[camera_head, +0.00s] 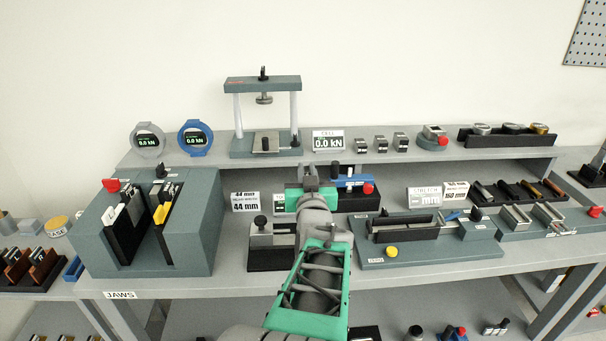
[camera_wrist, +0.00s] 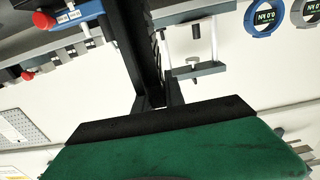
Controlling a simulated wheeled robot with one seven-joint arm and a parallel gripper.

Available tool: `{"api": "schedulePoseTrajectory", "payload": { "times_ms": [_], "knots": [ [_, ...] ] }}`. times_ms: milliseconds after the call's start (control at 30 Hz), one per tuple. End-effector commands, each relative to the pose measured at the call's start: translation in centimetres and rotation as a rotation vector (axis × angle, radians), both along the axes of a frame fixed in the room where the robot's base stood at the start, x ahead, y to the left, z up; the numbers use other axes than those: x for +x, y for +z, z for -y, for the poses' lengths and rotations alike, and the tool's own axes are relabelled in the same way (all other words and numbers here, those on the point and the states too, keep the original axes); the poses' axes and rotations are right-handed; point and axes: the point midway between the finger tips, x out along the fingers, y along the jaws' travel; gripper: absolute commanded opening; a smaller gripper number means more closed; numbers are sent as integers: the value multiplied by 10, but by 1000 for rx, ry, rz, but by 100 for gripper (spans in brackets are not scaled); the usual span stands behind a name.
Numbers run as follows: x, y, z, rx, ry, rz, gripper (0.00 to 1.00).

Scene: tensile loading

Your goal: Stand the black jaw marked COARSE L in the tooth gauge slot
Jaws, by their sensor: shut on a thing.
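My gripper (camera_head: 309,178) is in the middle of the head view, above the bench front and near the blue fixture. In the wrist view my gripper (camera_wrist: 157,98) is shut on a long dark piece (camera_wrist: 140,45), which looks like a black jaw. Its marking cannot be read, and in the head view it is mostly hidden by the gripper. Behind and right of the gripper stands a blue fixture (camera_head: 350,182) with a red knob on a black base. It also shows in the wrist view (camera_wrist: 72,15). I cannot tell which fixture is the tooth gauge, and no slot shows clearly.
The grey jaw rack (camera_head: 198,235) with black, white and yellow pieces stands left. A clamp-like block (camera_head: 270,243) sits beside my arm. A flat fixture (camera_head: 415,252) with a yellow knob lies right. The load frame (camera_head: 262,83) stands on the shelf behind.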

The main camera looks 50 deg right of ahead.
Motion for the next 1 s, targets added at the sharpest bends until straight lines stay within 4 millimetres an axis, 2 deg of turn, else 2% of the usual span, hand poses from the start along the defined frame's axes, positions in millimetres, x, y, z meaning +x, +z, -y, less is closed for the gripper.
{"api": "schedulePoseTrajectory", "payload": {
  "times_ms": [33,367,700,1000],
  "knots": [
    [0,4,0,-7,1,5,0],
    [-1,2,-2,-12,0,4,0],
    [-1,-30,-2,-11,1,4,0],
    [-1,-33,-2,-10,1,4,0]
  ]
}}
